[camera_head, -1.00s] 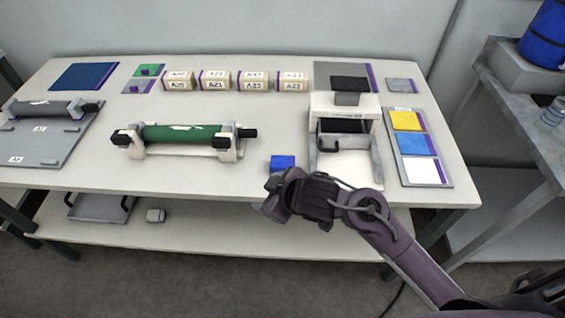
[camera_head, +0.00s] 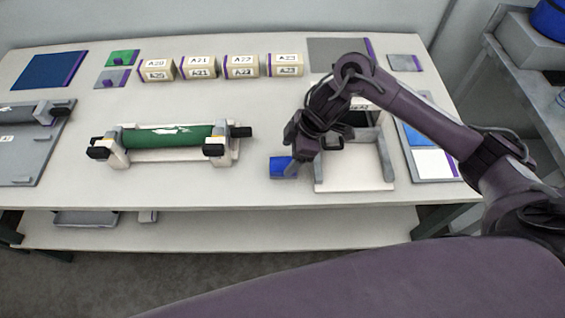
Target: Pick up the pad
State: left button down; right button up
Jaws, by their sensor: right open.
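A small blue block (camera_head: 282,168), which may be the pad, lies on the white table (camera_head: 180,187) left of the white press-like stand (camera_head: 352,180). My right gripper (camera_head: 303,150) is open and points down just above and right of the block, partly overlapping it in the picture. I cannot tell whether they touch. My right arm comes in from the right and hides part of the stand. My left gripper is not in view.
A green roller (camera_head: 168,138) sits in a white cradle to the left. Several labelled boxes (camera_head: 241,67) stand at the back. A grey board with blue (camera_head: 417,134) and white (camera_head: 433,163) squares lies at the right. The front table strip is clear.

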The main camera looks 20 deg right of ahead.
aim_at(283, 163)
jog(key=x, duration=0.2)
jog(key=shift+s+a+f+p, duration=0.15)
jog(key=shift+s+f+p, duration=0.05)
jog(key=shift+f+p, duration=0.2)
jog(key=shift+x, duration=1.15)
jog(key=shift+w, duration=0.2)
jog(key=c, duration=0.6)
jog(key=shift+c, duration=1.3)
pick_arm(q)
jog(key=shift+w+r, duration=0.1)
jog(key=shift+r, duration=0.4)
pick_arm(e)
jog(key=shift+c, duration=1.2)
